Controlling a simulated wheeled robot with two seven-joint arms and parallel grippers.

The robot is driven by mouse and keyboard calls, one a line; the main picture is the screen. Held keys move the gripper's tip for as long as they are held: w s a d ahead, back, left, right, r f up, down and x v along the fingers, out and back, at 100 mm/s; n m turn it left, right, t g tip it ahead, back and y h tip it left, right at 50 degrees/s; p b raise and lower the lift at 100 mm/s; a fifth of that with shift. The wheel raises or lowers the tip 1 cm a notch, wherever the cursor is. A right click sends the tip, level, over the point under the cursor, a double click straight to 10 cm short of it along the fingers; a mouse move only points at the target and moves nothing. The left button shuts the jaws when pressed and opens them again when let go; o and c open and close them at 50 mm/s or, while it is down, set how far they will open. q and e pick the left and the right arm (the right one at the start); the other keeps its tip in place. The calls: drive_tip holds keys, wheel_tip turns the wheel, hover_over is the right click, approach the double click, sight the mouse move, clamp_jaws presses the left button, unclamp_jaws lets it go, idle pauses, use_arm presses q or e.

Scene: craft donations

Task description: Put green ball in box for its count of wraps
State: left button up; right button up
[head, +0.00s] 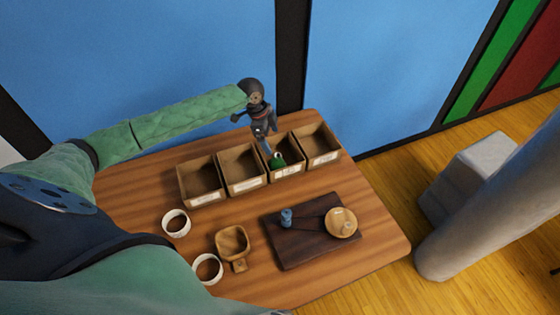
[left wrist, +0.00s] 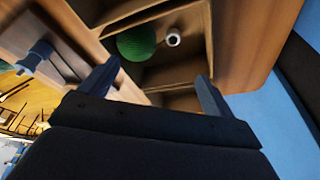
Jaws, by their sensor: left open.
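The green ball (head: 278,162) is in the third box from the left (head: 292,168), near its front wall. In the left wrist view the ball (left wrist: 137,42) lies inside the brown box (left wrist: 207,30), beside a small white round piece (left wrist: 173,38). My left gripper (head: 266,147) points down over this box. Its two fingers stand apart in the left wrist view (left wrist: 158,77), with nothing between them; the ball is beyond them. The boxes have white front labels, too small to read. The wraps on the ball cannot be counted. My right gripper is not in view.
Open boxes stand on both sides: first (head: 203,194), second (head: 243,185) and fourth (head: 322,158). Two white rings (head: 176,222) (head: 207,269) and a square wooden dish (head: 233,243) are in front. A dark board (head: 300,248) holds a blue peg (head: 287,217) and a round wooden dish (head: 341,222).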

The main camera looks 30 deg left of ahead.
use_arm(q)
drive_tip(key=shift+b+v, duration=0.65)
drive_tip(key=shift+v, duration=1.6)
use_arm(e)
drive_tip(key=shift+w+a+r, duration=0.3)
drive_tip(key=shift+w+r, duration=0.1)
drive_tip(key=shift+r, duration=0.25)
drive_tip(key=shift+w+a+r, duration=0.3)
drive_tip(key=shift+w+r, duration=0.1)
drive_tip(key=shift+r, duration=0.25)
